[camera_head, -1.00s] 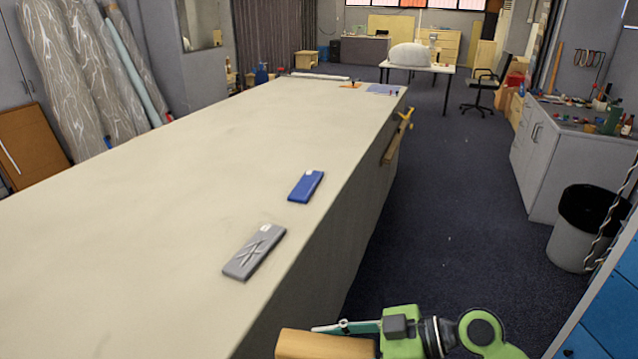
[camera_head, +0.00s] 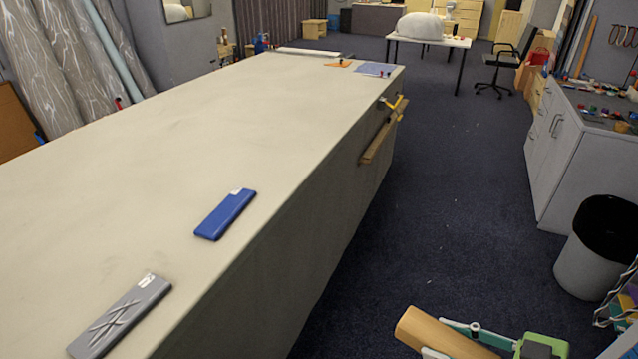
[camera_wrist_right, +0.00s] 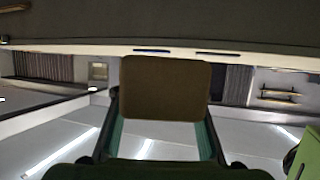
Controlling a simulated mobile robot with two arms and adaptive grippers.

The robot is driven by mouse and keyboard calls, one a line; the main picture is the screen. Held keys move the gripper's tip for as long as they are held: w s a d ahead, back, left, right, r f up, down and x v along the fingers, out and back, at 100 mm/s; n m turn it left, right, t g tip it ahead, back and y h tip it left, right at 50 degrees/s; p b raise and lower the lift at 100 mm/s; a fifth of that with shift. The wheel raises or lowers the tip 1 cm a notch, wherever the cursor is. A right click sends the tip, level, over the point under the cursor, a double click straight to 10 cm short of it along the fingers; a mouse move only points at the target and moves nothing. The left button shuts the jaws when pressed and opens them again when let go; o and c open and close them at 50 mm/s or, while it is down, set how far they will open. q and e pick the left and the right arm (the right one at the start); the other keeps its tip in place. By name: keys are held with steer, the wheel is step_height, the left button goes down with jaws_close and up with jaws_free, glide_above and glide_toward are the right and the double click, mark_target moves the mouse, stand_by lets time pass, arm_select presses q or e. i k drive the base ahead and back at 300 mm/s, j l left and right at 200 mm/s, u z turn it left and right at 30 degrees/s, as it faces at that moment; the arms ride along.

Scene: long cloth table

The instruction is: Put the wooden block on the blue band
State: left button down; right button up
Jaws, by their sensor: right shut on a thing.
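The wooden block (camera_head: 430,331) is light tan and sits in my right gripper (camera_head: 462,342) at the bottom right of the head view. The gripper is shut on it, beyond the table's right edge and over the floor side. In the right wrist view the block (camera_wrist_right: 165,88) looks dark brown between the two fingers. The blue band (camera_head: 225,214) is a flat blue slab with a small white label, lying on the table near its right edge. It is apart from the block, up and left of it. My left gripper is not in view.
A grey slab (camera_head: 120,318) with a carved pattern lies on the long cloth table (camera_head: 150,150), nearer than the blue band. A wooden clamp bar (camera_head: 383,140) sticks out from the table's side. A bin (camera_head: 594,250) and a cabinet (camera_head: 580,150) stand on the right. Most of the tabletop is clear.

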mark_target(226, 209)
steer(key=i+l+z, duration=0.15)
steer(key=i, duration=0.4)
steer(key=i+l+z, duration=0.2)
steer(key=i, duration=0.3)
steer(key=i+l+z, duration=0.15)
steer(key=i, duration=0.4)
steer(key=i+u, duration=0.3)
steer(key=u, duration=0.15)
steer(key=i+l+u, duration=0.25)
steer(key=u, duration=0.15)
steer(key=i+l+u, duration=0.25)
steer(key=u, duration=0.2)
steer(key=i+l+u, duration=0.2)
steer(key=u, duration=0.2)
steer(key=i+l+u, duration=0.1)
steer(key=u, duration=0.35)
steer(key=i+l+u, duration=0.1)
steer(key=u, duration=0.4)
steer(key=l+u, duration=0.3)
steer(key=u, duration=0.15)
steer(key=l+u, duration=0.2)
steer(key=u, duration=0.25)
steer(key=i+l+u, duration=0.1)
steer(key=u, duration=0.3)
steer(key=l+u, duration=0.6)
steer(key=u, duration=0.15)
steer(key=i, duration=0.05)
